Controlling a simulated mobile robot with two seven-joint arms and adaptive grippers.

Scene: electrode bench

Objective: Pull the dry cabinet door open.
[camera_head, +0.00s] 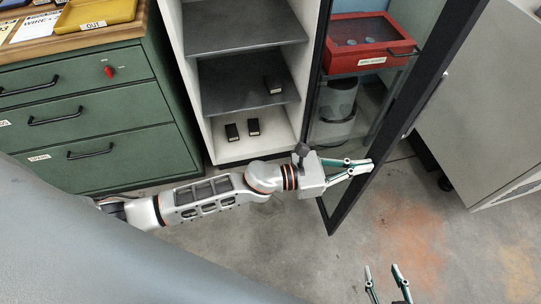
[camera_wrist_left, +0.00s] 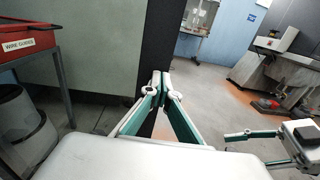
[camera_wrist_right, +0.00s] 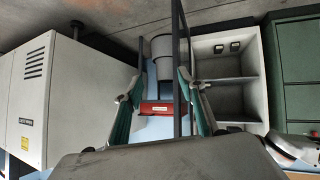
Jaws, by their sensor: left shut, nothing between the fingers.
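The dry cabinet (camera_head: 204,75) is pale, with grey shelves, and stands open. Its glass door (camera_head: 354,196) has a dark frame and is swung well out to the right; the dark frame also shows in the left wrist view (camera_wrist_left: 158,40). My left gripper (camera_head: 368,165) is shut and empty, its fingertips against or just in front of the door's frame; I cannot tell if they touch. The fingertips meet in the left wrist view (camera_wrist_left: 160,82). My right gripper (camera_head: 386,270) is open and empty, low in the head view, apart from the door.
Small black boxes (camera_head: 253,127) sit inside the cabinet. A red wire guides box (camera_head: 362,58) shows through the glass on a stand. Green drawers (camera_head: 80,110) stand left and a grey cabinet (camera_head: 485,100) right. The floor (camera_head: 440,250) in front is clear.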

